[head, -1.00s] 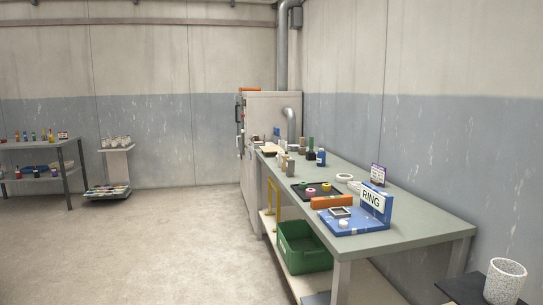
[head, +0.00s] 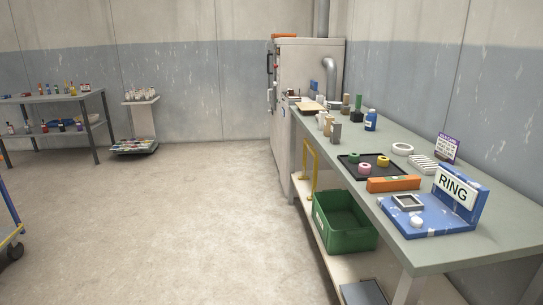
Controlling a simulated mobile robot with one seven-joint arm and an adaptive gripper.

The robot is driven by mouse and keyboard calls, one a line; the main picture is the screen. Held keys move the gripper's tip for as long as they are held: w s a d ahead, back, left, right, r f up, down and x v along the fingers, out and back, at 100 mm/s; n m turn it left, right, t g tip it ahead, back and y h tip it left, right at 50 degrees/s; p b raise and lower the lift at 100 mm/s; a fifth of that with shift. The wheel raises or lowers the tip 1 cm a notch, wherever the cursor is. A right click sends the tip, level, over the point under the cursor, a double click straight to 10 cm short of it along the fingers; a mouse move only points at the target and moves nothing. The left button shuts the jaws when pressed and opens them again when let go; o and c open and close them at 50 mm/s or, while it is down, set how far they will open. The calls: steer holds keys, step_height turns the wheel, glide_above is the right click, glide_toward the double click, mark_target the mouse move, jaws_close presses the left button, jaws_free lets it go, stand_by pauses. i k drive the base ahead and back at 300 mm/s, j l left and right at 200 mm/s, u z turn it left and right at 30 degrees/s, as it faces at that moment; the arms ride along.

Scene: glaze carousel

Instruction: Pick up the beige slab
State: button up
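A flat beige slab (head: 312,106) lies at the far end of the long grey-green workbench (head: 440,250), near the tall light-grey cabinet (head: 305,70). It is small in the head view, and its finer detail cannot be made out. Small upright blocks stand in front of it and beside it. My gripper is not in view.
The bench holds a black tray (head: 350,168) with coloured rings, an orange bar (head: 393,184), a blue RING stand (head: 455,193) and a blue bottle (head: 371,121). A green crate (head: 345,241) sits on the lower shelf. The floor (head: 180,220) left of the bench is clear.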

mark_target(304, 106)
steer(key=i, duration=1.5)
steer(key=i+j+z, duration=0.1)
steer(key=i, duration=0.6)
steer(key=i+j+z, duration=0.1)
steer(key=i, duration=0.65)
steer(key=i+j+z, duration=0.2)
steer(key=i+z, duration=0.15)
steer(key=i, duration=0.25)
